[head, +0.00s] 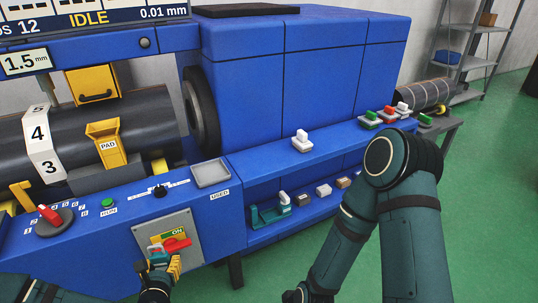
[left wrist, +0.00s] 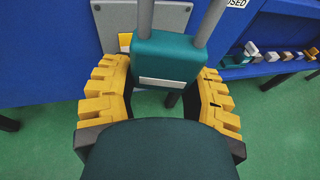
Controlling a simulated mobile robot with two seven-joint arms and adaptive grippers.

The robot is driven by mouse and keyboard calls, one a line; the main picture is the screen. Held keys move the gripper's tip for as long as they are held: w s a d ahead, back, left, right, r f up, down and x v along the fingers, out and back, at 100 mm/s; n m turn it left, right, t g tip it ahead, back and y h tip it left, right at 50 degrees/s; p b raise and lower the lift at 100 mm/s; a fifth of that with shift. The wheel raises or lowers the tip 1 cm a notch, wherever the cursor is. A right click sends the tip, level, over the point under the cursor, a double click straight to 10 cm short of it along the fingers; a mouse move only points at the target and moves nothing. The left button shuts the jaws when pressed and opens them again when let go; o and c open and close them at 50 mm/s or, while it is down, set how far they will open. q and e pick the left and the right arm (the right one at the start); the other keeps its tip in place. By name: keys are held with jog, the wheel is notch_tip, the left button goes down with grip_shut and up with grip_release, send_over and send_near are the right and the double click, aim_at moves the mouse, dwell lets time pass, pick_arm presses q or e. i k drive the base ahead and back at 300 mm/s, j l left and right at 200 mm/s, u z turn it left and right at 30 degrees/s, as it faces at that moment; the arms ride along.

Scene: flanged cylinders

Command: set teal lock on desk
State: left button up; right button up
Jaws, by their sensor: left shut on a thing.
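The teal lock (left wrist: 165,62) has a boxy body, a pale label and grey shackle bars. In the left wrist view it sits between the yellow fingers of my left gripper (left wrist: 162,92), shackle pointing away from me. In the head view my left gripper (head: 166,268) is shut on the lock (head: 158,260), just below the red switch handle (head: 177,244) on the grey ON panel (head: 190,222). My fingers partly hide the lock, and I cannot tell whether its shackle touches the panel. No surface is clearly marked as the desk. My right gripper is out of view.
The blue machine's lower shelf (head: 262,241) holds a teal bracket-like thing (head: 268,214) and several small blocks. The ledge above carries a white-handled block (head: 300,141) and green and red ones. A grey USED tray (head: 211,173) is empty. My right arm crosses the right side.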

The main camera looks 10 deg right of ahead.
aim_at(257, 166)
jog(key=i+l+u, duration=0.15)
jog(key=l, duration=0.45)
jog(key=i+l+u, duration=0.1)
jog(key=l, duration=0.5)
jog(key=i+l+u, duration=0.15)
jog(key=l, duration=0.45)
jog(key=l+u, duration=0.1)
jog(key=l, duration=0.5)
